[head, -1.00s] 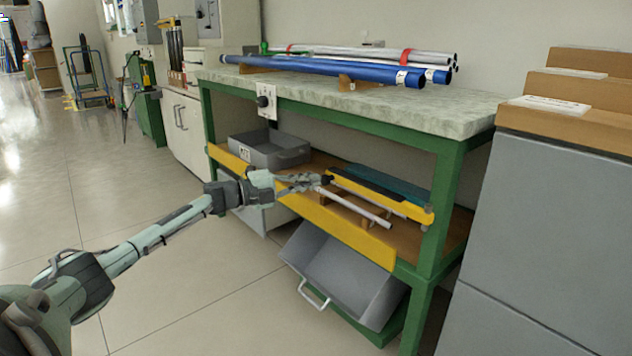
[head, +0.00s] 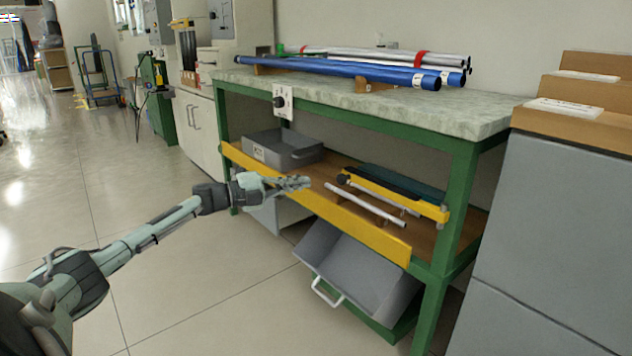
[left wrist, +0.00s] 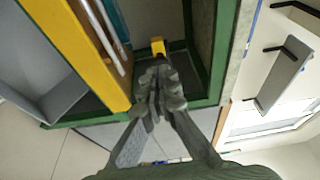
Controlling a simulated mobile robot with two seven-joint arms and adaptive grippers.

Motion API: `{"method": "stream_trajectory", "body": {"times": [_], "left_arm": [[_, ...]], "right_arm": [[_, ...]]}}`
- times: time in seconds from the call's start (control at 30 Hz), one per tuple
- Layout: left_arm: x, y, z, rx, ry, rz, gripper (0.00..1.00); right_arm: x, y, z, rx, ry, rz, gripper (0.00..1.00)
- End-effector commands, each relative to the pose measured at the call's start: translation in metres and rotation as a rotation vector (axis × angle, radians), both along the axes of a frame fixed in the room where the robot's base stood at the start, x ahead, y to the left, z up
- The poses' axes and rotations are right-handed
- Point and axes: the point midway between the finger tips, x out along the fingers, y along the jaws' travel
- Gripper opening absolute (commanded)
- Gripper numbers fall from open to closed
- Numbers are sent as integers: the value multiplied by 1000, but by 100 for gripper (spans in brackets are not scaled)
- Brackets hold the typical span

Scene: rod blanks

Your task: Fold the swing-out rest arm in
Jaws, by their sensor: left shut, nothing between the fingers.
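A yellow bar with a dark knob at its left end, which looks like the rest arm (head: 400,195), lies lengthwise along the lower shelf of the green bench, behind a pale rod (head: 365,203). My left gripper (head: 308,182) is shut and empty, by the yellow front lip of the shelf and left of the bar's knob end, apart from it. In the left wrist view the closed fingers (left wrist: 155,90) are at the middle, with the pale rod (left wrist: 106,35) to their upper left. My right gripper is not in view.
The yellow front lip (head: 340,225) edges the lower shelf (head: 465,225). A grey bin (head: 283,150) stands on its left. A tilted grey tray (head: 360,270) hangs below. Blue and silver tubes (head: 350,70) lie on the bench top (head: 440,105). A grey cabinet (head: 560,230) stands at right.

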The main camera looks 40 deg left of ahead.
Motion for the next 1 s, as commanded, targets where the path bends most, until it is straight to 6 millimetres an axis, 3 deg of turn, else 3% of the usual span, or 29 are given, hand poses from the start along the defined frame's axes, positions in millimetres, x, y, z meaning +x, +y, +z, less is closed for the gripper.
{"method": "stream_trajectory", "body": {"times": [0.13, 0.33, 1.0], "left_arm": [[-16, 27, -1, 1, 3, 2, 0], [-29, 45, -2, 1, 3, 0, 0], [-31, 49, -2, 1, 3, -2, 0]], "right_arm": [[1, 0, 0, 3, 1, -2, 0], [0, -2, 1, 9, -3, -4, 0], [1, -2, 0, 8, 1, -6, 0]]}}
